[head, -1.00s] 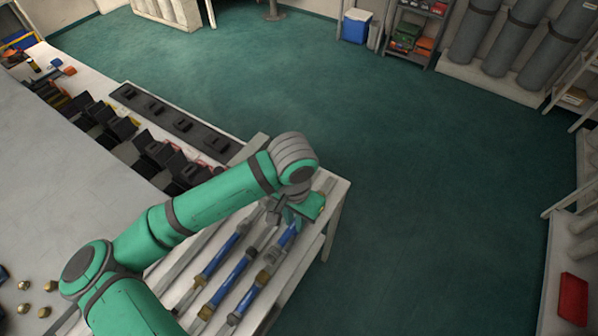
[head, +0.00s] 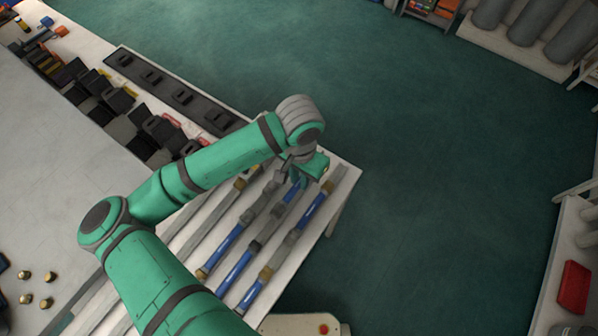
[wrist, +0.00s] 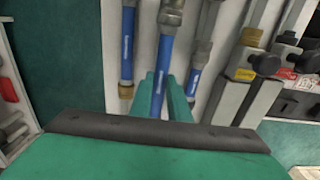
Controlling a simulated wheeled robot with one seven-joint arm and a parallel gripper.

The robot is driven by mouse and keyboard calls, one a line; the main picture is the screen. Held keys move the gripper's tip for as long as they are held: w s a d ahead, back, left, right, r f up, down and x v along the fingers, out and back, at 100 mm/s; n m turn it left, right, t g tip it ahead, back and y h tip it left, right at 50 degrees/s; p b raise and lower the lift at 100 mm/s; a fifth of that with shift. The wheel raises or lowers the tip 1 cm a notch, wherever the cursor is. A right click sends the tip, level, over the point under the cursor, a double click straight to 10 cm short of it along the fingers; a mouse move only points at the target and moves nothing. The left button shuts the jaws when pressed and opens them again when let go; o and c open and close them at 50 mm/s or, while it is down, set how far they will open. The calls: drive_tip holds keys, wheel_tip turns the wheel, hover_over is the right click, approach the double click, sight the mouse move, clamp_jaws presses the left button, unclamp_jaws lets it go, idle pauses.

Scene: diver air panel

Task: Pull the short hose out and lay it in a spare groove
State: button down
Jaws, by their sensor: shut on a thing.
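Blue hoses with metal end fittings lie in parallel lines along the pale bench. My gripper (head: 296,182) is near the bench's far right end, over the upper blue part of the middle line (head: 291,194). In the wrist view, my gripper (wrist: 163,90) has its green fingers on either side of a blue hose (wrist: 164,62) and is shut on it. A grey fitting (wrist: 170,14) is on that hose's far end. Its near end is hidden behind my gripper. Another hose (wrist: 127,45), with a brass end, is to the left, and one more (wrist: 194,82) is to the right.
Grey bars with dark clamp knobs (wrist: 267,64) stand close to the right in the wrist view. A dark panel (head: 175,92) and black blocks lie left of the bench in the head view. Open green floor (head: 430,180) lies to the right.

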drive_tip(key=shift+w+a+f, duration=0.1)
drive_tip(key=shift+f, duration=1.85)
drive_tip(key=c, duration=1.6)
unclamp_jaws()
drive_tip(key=shift+r, duration=0.1)
wheel_tip(320, 180, up, 11)
drive_tip(key=shift+f, duration=0.15)
drive_tip(key=shift+w, duration=0.1)
